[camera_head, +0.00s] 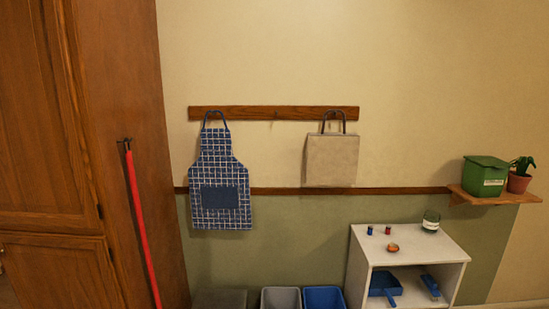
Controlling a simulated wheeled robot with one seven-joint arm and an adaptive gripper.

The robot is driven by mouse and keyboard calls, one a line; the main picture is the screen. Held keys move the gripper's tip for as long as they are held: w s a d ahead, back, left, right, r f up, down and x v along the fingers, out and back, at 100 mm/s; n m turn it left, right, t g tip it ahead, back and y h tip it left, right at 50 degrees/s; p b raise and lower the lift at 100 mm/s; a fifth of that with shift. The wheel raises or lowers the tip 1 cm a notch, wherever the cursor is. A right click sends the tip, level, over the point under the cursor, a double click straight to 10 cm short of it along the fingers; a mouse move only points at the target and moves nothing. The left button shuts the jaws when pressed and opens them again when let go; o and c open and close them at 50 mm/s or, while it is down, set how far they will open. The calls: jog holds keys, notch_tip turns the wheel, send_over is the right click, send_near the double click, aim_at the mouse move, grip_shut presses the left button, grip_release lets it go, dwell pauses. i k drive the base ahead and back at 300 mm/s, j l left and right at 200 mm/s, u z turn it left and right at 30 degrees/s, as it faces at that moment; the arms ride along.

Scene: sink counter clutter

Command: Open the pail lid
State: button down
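A green pail (484,180) with a light label on its front stands on a small wooden wall shelf at the right. Its green lid (486,162) lies on top and looks closed. The details of the lid's latch or hinge are too small to tell. My gripper is not in view, and no part of my arm shows near the pail.
A potted plant (519,182) stands close to the pail's right on the wooden shelf (480,199). Below, a white shelf unit (450,250) holds a jar (430,221), small items and a blue dustpan (384,284). Bins (324,298) stand on the floor. An apron (220,180) and bag (331,160) hang left.

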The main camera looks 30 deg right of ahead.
aim_at(483, 160)
jog(key=z, duration=2.55)
jog(key=i, duration=0.4)
jog(key=i+l+u, duration=0.1)
jog(key=i, duration=0.25)
